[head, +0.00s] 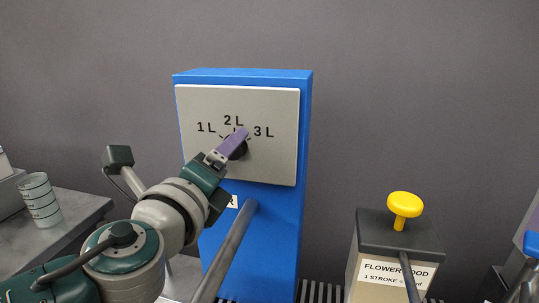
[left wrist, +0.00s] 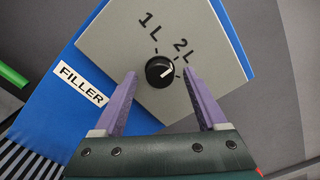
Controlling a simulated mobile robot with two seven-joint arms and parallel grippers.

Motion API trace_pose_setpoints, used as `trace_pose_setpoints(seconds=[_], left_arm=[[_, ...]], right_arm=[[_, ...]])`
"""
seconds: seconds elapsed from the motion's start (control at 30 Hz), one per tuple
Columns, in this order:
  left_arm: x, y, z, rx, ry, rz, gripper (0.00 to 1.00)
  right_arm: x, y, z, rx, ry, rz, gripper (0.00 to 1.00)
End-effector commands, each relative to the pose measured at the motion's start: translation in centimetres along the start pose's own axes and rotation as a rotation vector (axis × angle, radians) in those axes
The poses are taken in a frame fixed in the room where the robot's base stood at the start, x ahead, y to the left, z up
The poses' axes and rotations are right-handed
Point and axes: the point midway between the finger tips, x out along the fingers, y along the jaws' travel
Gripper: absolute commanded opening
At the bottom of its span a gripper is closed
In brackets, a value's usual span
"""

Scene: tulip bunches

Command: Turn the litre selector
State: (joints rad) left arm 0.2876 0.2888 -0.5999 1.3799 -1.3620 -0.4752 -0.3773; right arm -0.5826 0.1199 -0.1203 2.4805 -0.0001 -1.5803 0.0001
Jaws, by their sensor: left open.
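The litre selector is a round black knob (left wrist: 160,71) with a white pointer line, on a light grey plate (head: 190,140) marked 1 L, 2 L and 3 L. The plate is on the front of the blue filler (head: 306,120). In the left wrist view the line points roughly toward the 2 L side; its exact setting is unclear. My left gripper (head: 241,134) is open in front of the knob. Its purple fingers (left wrist: 159,74) stand on either side of the knob in the wrist view, with gaps; I cannot tell the depth. The 3 L mark is hidden there. My right gripper is not in view.
A flower food dispenser (head: 365,250) with a yellow knob (head: 404,205) stands to the right. A grey pipe (head: 235,250) slants down in front of the filler. Stacked clear cups (head: 40,200) stand on a grey table (head: 75,222) at left. The wall behind is plain.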

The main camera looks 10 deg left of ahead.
Motion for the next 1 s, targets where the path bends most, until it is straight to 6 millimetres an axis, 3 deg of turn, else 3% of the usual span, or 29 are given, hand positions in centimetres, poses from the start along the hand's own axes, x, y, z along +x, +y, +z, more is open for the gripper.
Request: trace_pose_setpoints(seconds=[0.13, 0.77, 1.0], left_arm=[[-0.03, -0.01, -0.02, 0.000, 0.000, 0.000, 0.73], [-0.06, 0.01, -0.02, 0.000, 0.000, 0.000, 0.02], [-0.06, 0.03, -0.02, -0.003, 0.000, 0.000, 0.00]], right_arm=[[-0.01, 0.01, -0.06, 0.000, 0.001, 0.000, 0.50], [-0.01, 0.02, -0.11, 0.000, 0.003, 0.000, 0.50], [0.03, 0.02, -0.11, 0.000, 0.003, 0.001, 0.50]])
